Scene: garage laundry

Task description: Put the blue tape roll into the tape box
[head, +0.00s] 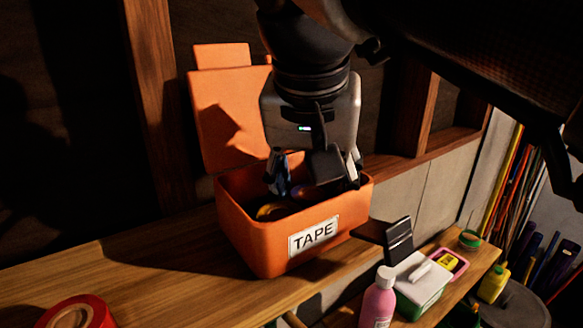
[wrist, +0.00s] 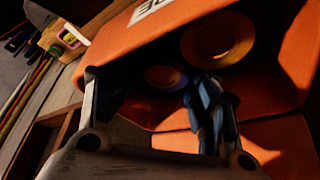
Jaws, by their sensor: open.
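The orange tape box (head: 257,247) stands on the wooden shelf with its lid up and a TAPE label on its front. My gripper (head: 314,184) points down into its opening, fingers apart. In the wrist view a dark bluish-purple roll (wrist: 165,78), which looks like the blue tape roll, lies inside the box between and beyond the fingertips. It is in shadow, and I see no contact with the fingers. A yellow roll (head: 270,212) lies in the box beside it, also seen in the wrist view (wrist: 217,40). My gripper hides part of the box interior.
A red tape roll (head: 75,315) lies on the shelf at the front left. To the right are a pink bottle (head: 378,300), a green-and-white box (head: 420,283) and a pink tray (head: 452,264). The raised lid (head: 225,115) stands behind my gripper. The shelf left of the box is clear.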

